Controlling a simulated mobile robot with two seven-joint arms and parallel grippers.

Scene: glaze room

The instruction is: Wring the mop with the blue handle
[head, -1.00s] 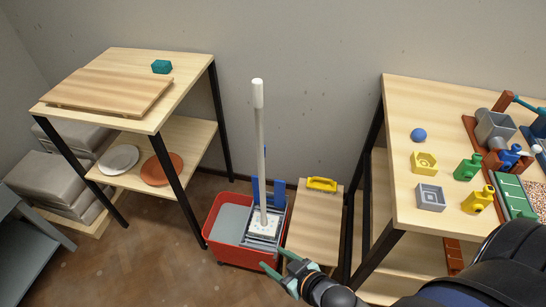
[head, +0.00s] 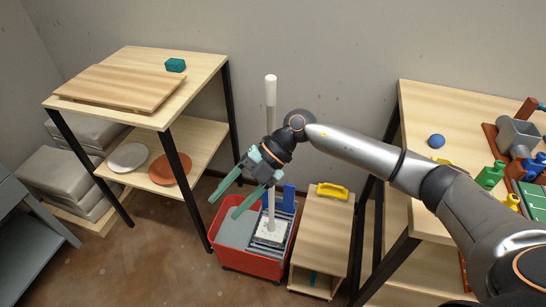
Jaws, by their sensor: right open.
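The mop has a pale upright pole (head: 271,92) and a white head (head: 272,232) that rests in the grey wringer at the right side of the red bucket (head: 254,264). The blue handle (head: 289,198) stands up at the back of the wringer. My right gripper (head: 224,207) is open and empty, with its fingers pointing down and left over the bucket's left part. Its wrist crosses in front of the pole and hides the pole's middle. The fingers are apart from the blue handle. My left gripper is out of view.
A low wooden stand (head: 322,232) with a yellow-handled item (head: 332,191) is right of the bucket. A shelf table (head: 202,72) holding a board (head: 125,90) and plates stands left. A workbench (head: 418,110) with coloured parts is at right. Brown floor shows in front of the bucket.

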